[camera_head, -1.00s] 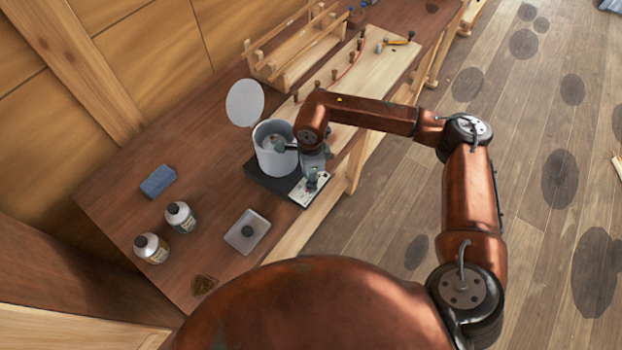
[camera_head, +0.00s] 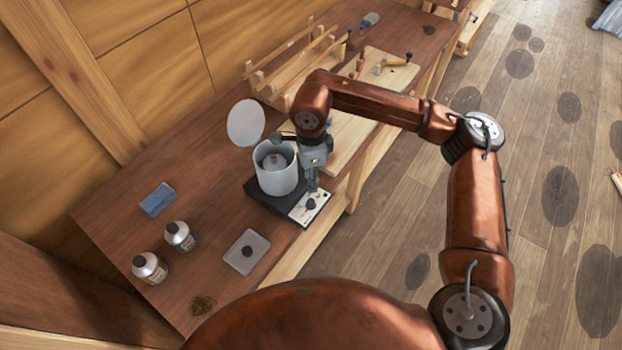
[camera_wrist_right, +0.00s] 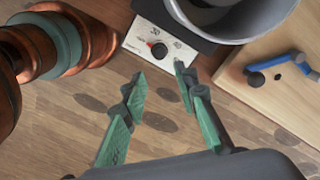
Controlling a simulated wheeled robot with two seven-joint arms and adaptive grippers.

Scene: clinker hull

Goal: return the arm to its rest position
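My right arm reaches over the workbench in the head view. Its gripper (camera_head: 312,178) hangs beside the grey pot, above the heater's front panel. In the right wrist view the green fingers (camera_wrist_right: 159,74) are spread with nothing between them. The grey pot (camera_head: 277,180) stands on a dark heater base (camera_head: 262,196). Its round pale lid (camera_head: 246,122) is raised behind it. The light control panel (camera_head: 307,207) has a dark knob; the panel also shows in the right wrist view (camera_wrist_right: 140,36), just beyond the fingertips. My left gripper is in neither view.
Two bottles (camera_head: 150,268) (camera_head: 180,236), a blue block (camera_head: 157,199) and a small grey tray (camera_head: 239,262) are on the bench's left part. A wooden rack (camera_head: 290,62) and a pale board (camera_head: 350,130) with tools lie beyond the pot. Open floor (camera_head: 545,130) is right.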

